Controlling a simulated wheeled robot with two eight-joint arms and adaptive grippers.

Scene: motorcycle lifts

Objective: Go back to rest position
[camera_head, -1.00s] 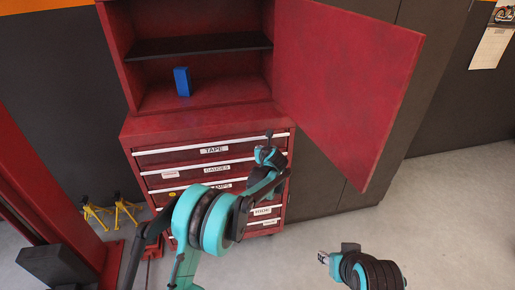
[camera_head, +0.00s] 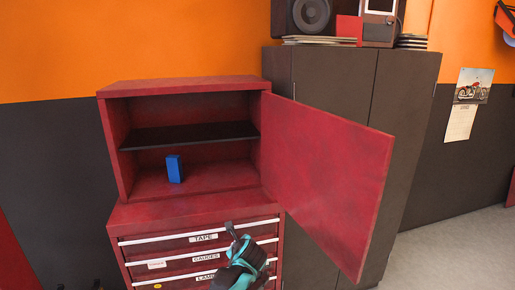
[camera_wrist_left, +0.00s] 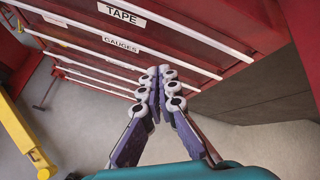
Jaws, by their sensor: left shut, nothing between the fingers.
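My left gripper (camera_head: 232,232) is low in the head view, in front of the drawers of the red cabinet (camera_head: 189,84). In the left wrist view the left gripper (camera_wrist_left: 160,75) has its fingers together with nothing between them. The drawers labelled TAPE and GAUGES show beyond the fingertips there. A blue box (camera_head: 174,169) stands upright on the floor of the cabinet's upper compartment, below a black shelf (camera_head: 190,135). The red cabinet door (camera_head: 325,180) stands open to the right. My right gripper does not show.
A dark tall cabinet (camera_head: 405,130) stands right of the red one, with a speaker (camera_head: 312,14) on top. A calendar (camera_head: 468,100) hangs on the wall. Grey floor (camera_head: 460,245) is clear at the right. Yellow metal (camera_wrist_left: 22,130) shows in the wrist view.

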